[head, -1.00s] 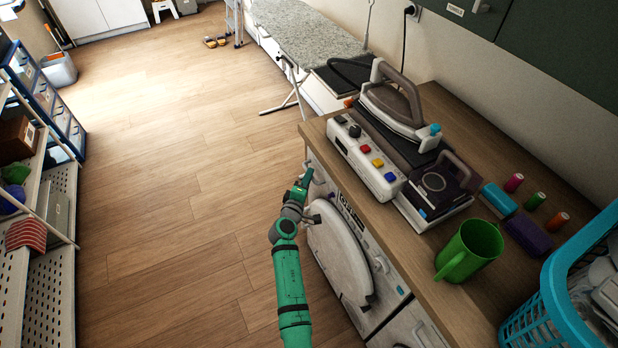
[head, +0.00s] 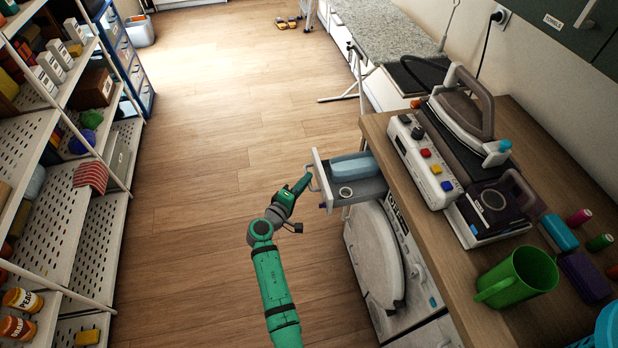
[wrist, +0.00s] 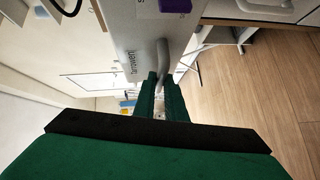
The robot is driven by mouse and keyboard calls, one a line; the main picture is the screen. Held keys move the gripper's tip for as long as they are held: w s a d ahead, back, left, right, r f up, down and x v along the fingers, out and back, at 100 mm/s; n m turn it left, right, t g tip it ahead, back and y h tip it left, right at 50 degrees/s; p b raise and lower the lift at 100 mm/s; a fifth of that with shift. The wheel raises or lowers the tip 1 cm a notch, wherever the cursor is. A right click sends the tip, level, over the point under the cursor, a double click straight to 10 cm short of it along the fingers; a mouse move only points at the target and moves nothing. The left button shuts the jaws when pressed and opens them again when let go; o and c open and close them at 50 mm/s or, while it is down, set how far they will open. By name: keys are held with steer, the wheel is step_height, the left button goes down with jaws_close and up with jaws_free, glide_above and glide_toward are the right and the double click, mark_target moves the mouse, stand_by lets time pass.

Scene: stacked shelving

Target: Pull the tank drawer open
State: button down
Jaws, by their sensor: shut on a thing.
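The tank drawer (head: 324,175) stands pulled out to the left from the upper front of the white machine (head: 405,265), below the wooden counter. A pale blue tank (head: 356,167) lies in it. My gripper (head: 307,180) is at the drawer's front, shut on its handle (head: 314,178). In the wrist view, the two green fingers (wrist: 162,98) close around the grey handle (wrist: 163,58), beside the drawer's grey labelled front (wrist: 138,38). The machine's round door (head: 376,258) is below the drawer, to the right of my arm.
The wooden counter (head: 440,245) holds an iron (head: 465,115), a white button panel (head: 424,160) and a green mug (head: 518,284). Shelving (head: 60,215) stands along the left. The wooden floor between is clear.

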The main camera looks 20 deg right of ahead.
steer(key=w+a, duration=0.1)
steer(key=a, duration=0.6)
steer(key=shift+a+f, duration=0.15)
steer(key=shift+a, duration=0.05)
steer(key=shift+w, duration=0.1)
steer(key=c, duration=1.8)
jaws_free()
steer(key=v, duration=1)
steer(key=shift+a+r, duration=0.2)
steer(key=shift+a, duration=0.15)
